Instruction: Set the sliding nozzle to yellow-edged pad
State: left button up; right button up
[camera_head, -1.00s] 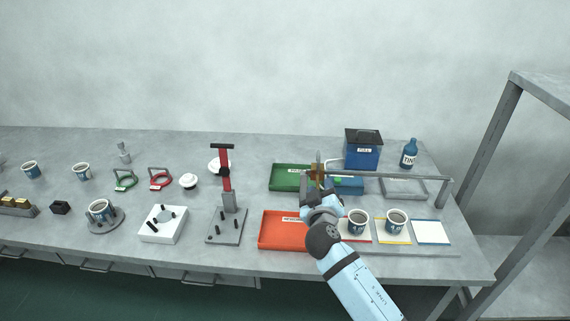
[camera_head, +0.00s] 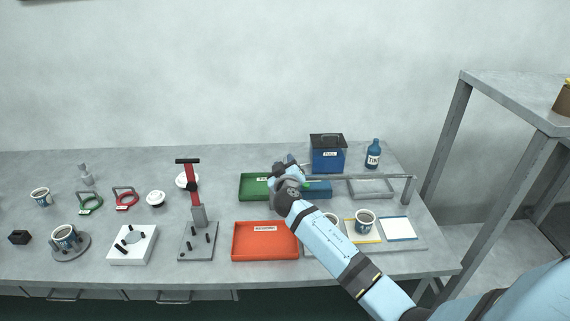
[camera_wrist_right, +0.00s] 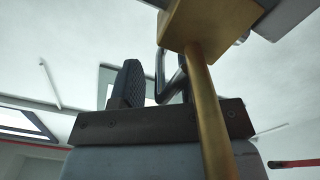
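My right gripper (camera_head: 284,170) is at the left part of the grey rail above the pads, and its hand hides the sliding nozzle in the head view. In the right wrist view the nozzle shows as a brass block (camera_wrist_right: 205,22) with a brass tube (camera_wrist_right: 208,105) in front of the gripper (camera_wrist_right: 160,88). A grey bent handle (camera_wrist_right: 161,72) lies between the dark ribbed fingers; whether they press on it is unclear. The yellow-edged pad (camera_head: 372,238) bears a cup (camera_head: 364,222) of dark contents. My left gripper is out of view.
The grey rail (camera_head: 385,177) runs behind the pads to a post. Red tray (camera_head: 265,242), green tray (camera_head: 252,188), blue bin (camera_head: 327,158) and bottle (camera_head: 373,155) stand around.

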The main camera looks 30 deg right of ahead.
jog(key=shift+w+d, duration=0.1)
grip_shut()
jog(key=s+d, duration=0.4)
jog(key=d, duration=0.2)
jog(key=s+d, duration=0.4)
jog(key=d, duration=0.3)
jog(key=s+d, duration=0.4)
jog(key=d, duration=0.2)
jog(key=shift+d+p, duration=0.3)
jog(key=shift+p, duration=0.1)
grip_release()
jog(key=v, duration=1.4)
jog(key=shift+b, duration=0.4)
